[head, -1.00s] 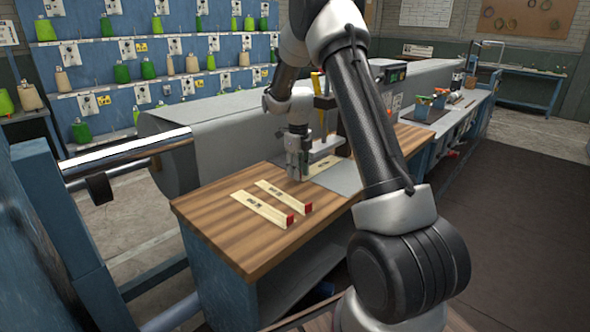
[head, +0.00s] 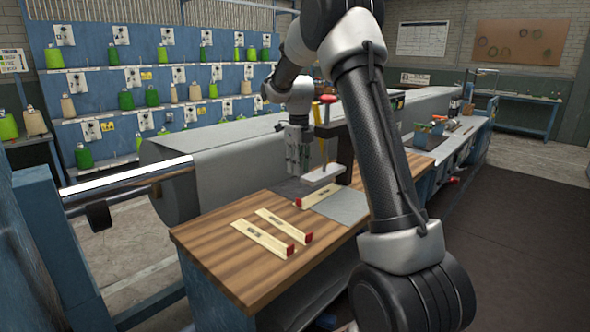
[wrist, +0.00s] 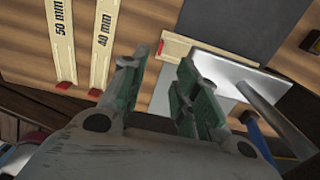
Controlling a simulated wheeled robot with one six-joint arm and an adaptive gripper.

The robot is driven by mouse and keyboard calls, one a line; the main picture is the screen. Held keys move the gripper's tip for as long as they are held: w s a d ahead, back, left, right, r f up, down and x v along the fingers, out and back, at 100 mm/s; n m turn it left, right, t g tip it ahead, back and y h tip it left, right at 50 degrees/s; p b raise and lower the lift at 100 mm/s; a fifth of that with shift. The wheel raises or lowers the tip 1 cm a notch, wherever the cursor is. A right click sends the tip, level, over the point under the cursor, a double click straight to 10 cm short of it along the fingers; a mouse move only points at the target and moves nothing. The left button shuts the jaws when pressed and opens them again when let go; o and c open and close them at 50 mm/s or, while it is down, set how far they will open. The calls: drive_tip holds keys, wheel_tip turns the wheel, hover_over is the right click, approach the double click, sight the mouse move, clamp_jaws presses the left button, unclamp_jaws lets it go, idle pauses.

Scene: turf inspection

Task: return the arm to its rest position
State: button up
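My arm reaches over the wooden bench top (head: 215,243). My gripper (head: 298,172) hangs above the bench's far part, beside a stand with a white plate (head: 323,174). In the wrist view my gripper (wrist: 157,78) has two green-grey fingers apart with nothing held between them. A pale gauge strip (head: 320,195) with a red end lies below and just right of the gripper; its label is not readable. Two more pale strips, marked 50 mm (wrist: 60,40) and 40 mm (wrist: 103,38) in the wrist view, lie side by side on the bench.
The stand has a red knob (head: 327,99) and sits close to my gripper's right. A grey sheet (head: 345,205) lies on the bench. A large grey roll (head: 200,165) runs behind. Racks of green and beige cones (head: 150,97) stand at the back. Dark floor (head: 500,230) at right is clear.

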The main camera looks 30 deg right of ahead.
idle(0.3)
drive_tip(key=s+a+r+n+t, duration=0.1)
drive_tip(key=s+r+n, duration=0.2)
drive_tip(key=s+n, duration=0.7)
drive_tip(key=s+a+r+n+t, duration=0.2)
drive_tip(key=s+r+n, duration=0.1)
drive_tip(key=s+n, duration=0.8)
drive_tip(key=s+a+r+n+t, duration=0.1)
drive_tip(key=s+r+n, duration=0.3)
drive_tip(key=s+n, duration=0.7)
drive_tip(key=s+a, duration=0.1)
drive_tip(key=s, duration=0.3)
drive_tip(key=shift+s+a, duration=0.2)
drive_tip(key=shift+s, duration=0.1)
drive_tip(key=shift+w+a, duration=0.1)
